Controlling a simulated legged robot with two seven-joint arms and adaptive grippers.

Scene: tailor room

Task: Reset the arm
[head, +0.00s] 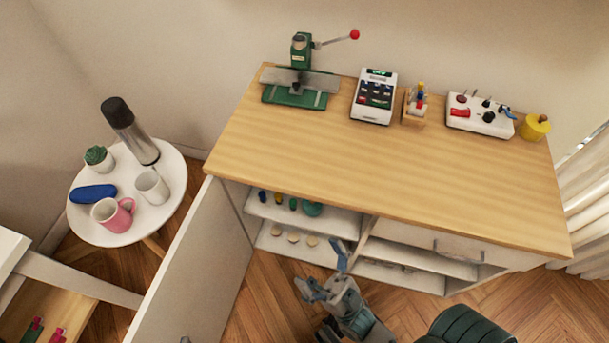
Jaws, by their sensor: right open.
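My right gripper (324,270) is in the lower middle of the head view, its arm coming up from the bottom edge. Its blue-grey fingers are spread apart with nothing between them. It shows in front of the open lower shelves of the wooden-topped cabinet (370,165), below the front edge of the top. I cannot tell whether it touches the cabinet. My left gripper is not in view.
A white cabinet door (200,265) stands open to the left. A green press (297,90), a card terminal (374,97) and a white control box (479,114) line the cabinet's back. A round table (165,205) holds cups and a flask. A dark green padded seat (465,325) is at lower right.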

